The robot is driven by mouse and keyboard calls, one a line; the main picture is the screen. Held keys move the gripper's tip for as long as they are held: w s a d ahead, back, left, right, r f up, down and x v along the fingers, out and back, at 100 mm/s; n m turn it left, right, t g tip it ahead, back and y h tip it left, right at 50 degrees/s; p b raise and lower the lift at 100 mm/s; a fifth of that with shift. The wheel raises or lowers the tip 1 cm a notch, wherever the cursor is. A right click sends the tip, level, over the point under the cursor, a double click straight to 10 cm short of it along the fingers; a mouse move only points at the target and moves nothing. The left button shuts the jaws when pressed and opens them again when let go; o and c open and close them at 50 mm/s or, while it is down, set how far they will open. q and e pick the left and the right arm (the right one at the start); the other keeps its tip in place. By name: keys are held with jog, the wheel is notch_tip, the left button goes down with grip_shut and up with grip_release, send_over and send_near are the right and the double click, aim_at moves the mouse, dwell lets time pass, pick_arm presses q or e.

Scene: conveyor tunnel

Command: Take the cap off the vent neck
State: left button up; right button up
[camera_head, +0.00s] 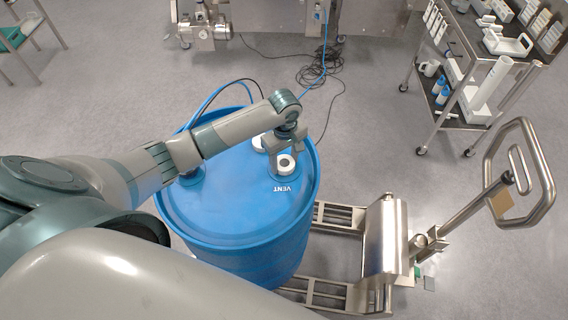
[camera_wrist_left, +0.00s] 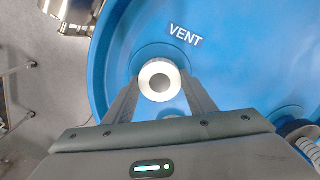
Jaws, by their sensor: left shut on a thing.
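The blue drum (camera_head: 235,215) stands upright, with a VENT label (camera_head: 287,188) on its lid; the label also shows in the left wrist view (camera_wrist_left: 185,35). The round white cap (camera_head: 286,165) with a grey centre sits at the vent neck beside that label. My left gripper (camera_head: 285,153) reaches down over the lid and is shut on the cap. In the left wrist view its two fingers stand on either side of the cap (camera_wrist_left: 160,80). The fingers and cap hide the neck, so I cannot tell whether the cap is lifted. My right gripper is out of view.
Another white round part (camera_head: 258,144) shows on the lid behind the gripper. A blue hose runs to the drum's far side. A steel drum trolley (camera_head: 383,240) with a loop handle (camera_head: 545,180) stands at right. A shelf cart (camera_head: 465,75) is at back right.

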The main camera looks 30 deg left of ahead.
pick_arm(q)
jog(key=n, duration=0.4)
jog(key=shift+n, duration=0.3)
jog(key=shift+n, duration=0.4)
jog(key=n, duration=0.4)
jog(key=shift+n, duration=0.4)
